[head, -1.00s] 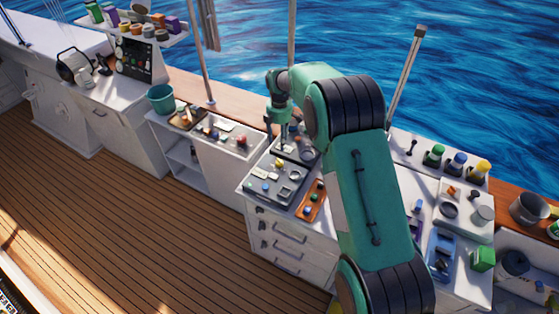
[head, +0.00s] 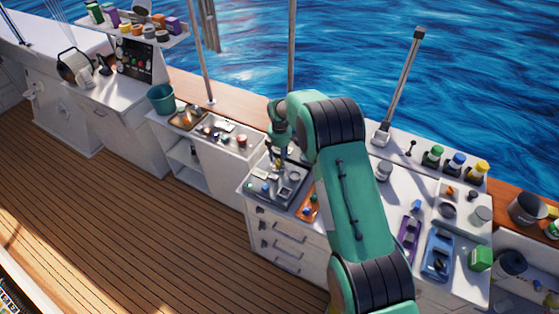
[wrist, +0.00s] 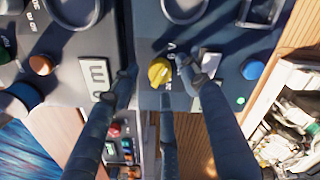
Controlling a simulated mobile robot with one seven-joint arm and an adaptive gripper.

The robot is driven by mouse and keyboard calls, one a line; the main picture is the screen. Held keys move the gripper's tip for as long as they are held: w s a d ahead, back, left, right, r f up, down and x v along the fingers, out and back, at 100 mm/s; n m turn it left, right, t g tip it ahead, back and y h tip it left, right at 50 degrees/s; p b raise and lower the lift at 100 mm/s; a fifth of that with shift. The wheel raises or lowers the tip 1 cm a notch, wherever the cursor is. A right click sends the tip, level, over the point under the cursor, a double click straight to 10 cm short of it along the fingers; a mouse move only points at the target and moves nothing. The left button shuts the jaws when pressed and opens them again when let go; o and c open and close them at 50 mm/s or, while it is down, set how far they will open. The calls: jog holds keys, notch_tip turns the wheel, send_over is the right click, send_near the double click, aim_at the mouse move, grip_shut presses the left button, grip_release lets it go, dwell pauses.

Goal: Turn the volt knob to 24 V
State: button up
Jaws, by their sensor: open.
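A yellow knob (wrist: 159,72) sits on a dark grey panel (wrist: 149,42) in the wrist view. A "V" and other partly hidden lettering are printed beside it, so it looks like the volt knob; its setting cannot be read. My gripper (wrist: 157,78) is open, its dark fingers spread to the left and right of the yellow knob, with a further finger below it. I cannot tell whether any finger touches it. In the head view my gripper (head: 283,158) points down at the grey panel (head: 290,190) on the white cabinet, and the knob cannot be made out.
In the wrist view an orange knob (wrist: 41,65) lies left and a blue knob (wrist: 252,69) right, with a white switch (wrist: 210,62) close to the right finger. In the head view an orange tray (head: 308,206) sits beside the panel, and a blue tray (head: 438,252) stands farther right.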

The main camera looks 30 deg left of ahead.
jog(key=shift+f, duration=0.8)
grip_shut()
